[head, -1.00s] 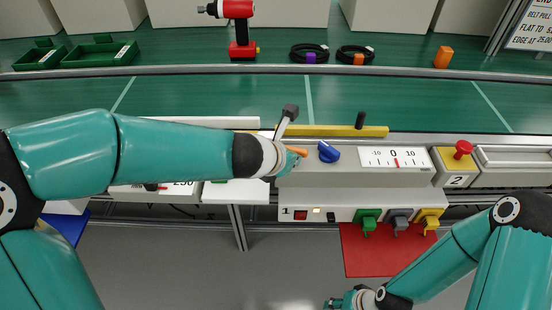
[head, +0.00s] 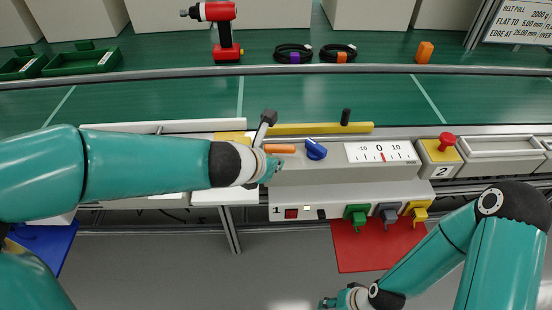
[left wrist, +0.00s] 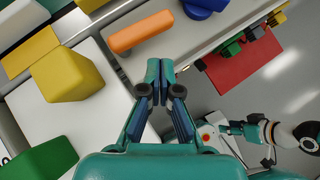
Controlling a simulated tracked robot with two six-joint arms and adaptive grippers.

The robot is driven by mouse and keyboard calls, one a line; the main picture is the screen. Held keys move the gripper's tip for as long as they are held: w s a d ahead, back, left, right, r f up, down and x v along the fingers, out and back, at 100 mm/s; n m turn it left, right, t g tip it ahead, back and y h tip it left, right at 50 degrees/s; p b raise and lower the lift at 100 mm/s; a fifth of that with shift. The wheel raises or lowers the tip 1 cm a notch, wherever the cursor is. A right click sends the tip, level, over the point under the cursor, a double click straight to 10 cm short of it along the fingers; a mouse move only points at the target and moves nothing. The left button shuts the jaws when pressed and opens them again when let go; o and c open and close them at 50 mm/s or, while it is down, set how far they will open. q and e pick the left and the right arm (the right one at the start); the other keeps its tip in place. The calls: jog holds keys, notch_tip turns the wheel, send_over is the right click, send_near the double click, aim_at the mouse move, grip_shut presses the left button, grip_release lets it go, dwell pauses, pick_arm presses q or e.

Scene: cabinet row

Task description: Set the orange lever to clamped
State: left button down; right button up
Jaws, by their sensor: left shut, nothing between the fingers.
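The orange lever (head: 279,148) lies about level in the picture, on the grey console left of the blue knob (head: 316,149). In the left wrist view the orange lever (left wrist: 141,33) is a rounded bar just beyond the fingertips. My left gripper (head: 276,169) is at the console's left end, just below the lever. It is shut and empty, and in the left wrist view its fingertips (left wrist: 160,68) are together, apart from the lever. My right gripper (head: 333,302) is low at the bottom edge, its fingers too small to read. No clamped mark is legible.
A grey post with a dark block (head: 265,125) rises behind the lever. A yellow bar (head: 310,128) runs along the back of the console. A scale (head: 381,152) and a red button (head: 447,139) are to the right. Green, grey and yellow connectors hang above a red mat (head: 375,248).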

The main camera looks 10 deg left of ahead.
pick_arm(q)
jog(key=s+r+p, duration=0.4)
jog(key=s+r, duration=0.3)
jog(key=s, duration=0.1)
jog(key=shift+s+d+p, duration=0.2)
jog(key=shift+s+p, duration=0.15)
jog(key=shift+s, duration=0.05)
